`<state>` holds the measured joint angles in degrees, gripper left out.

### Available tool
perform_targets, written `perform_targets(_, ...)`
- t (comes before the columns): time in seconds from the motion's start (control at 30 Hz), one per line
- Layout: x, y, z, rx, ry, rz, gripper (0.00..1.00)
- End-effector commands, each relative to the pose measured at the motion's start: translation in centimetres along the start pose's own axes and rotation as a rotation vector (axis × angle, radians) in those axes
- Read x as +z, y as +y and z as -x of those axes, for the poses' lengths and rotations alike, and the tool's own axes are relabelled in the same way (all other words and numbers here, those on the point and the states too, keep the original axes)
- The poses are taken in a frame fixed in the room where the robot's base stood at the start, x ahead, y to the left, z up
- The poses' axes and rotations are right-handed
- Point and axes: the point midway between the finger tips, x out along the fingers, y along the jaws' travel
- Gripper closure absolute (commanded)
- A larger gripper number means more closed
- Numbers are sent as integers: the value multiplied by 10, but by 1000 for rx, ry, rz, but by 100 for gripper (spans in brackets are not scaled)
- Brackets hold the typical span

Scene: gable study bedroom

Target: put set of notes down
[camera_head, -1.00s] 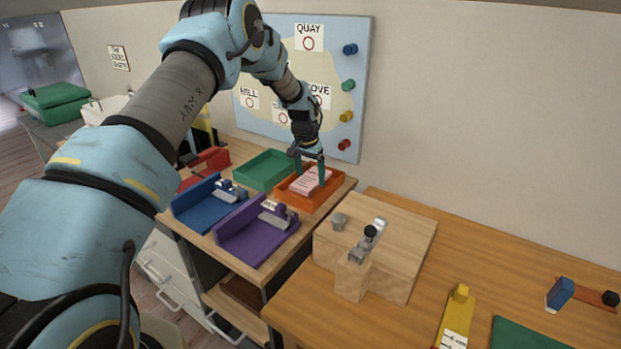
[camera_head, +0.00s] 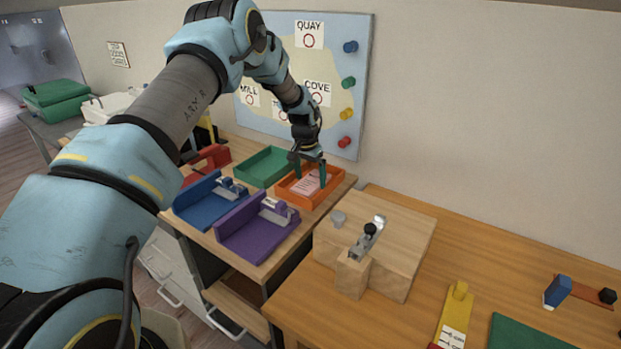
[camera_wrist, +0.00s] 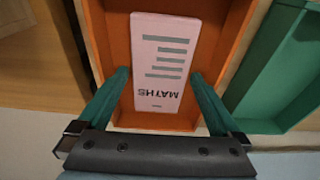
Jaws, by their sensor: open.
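The set of notes (camera_wrist: 163,62) is a pink-white block marked MATHS, upside down in the wrist view. It lies in the orange tray (camera_wrist: 118,40) and also shows in the head view (camera_head: 306,184). The orange tray stands on the wooden desk in the head view (camera_head: 318,201). My gripper (camera_wrist: 160,76) is open, with its two green fingers apart on either side of the notes' lower end. In the head view my gripper (camera_head: 309,178) is over the orange tray. The floor of the tray shows around the notes.
A green tray (camera_head: 265,167) stands next to the orange one. Blue (camera_head: 209,201) and purple (camera_head: 258,231) holders with metal clips stand in front. A wooden block with a metal clamp (camera_head: 390,240) is to the right. A map board (camera_head: 265,75) with pegs hangs behind.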

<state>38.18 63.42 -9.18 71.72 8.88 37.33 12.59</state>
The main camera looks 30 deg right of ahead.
Motion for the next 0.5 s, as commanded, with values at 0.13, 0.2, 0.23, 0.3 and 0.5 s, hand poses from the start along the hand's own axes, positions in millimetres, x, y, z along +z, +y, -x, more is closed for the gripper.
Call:
perform_targets(0.13, -1, -1, 23, -2, 4, 0, 0)
perform_targets(0.2, -1, -1, 38, -3, 6, 0, 0)
perform_targets(0.23, -1, -1, 45, -2, 5, 0, 0)
perform_targets(0.3, 0, -1, 60, -2, 5, 0, 0)
perform_targets(0.5, -1, 0, 97, -1, 4, 1, 0)
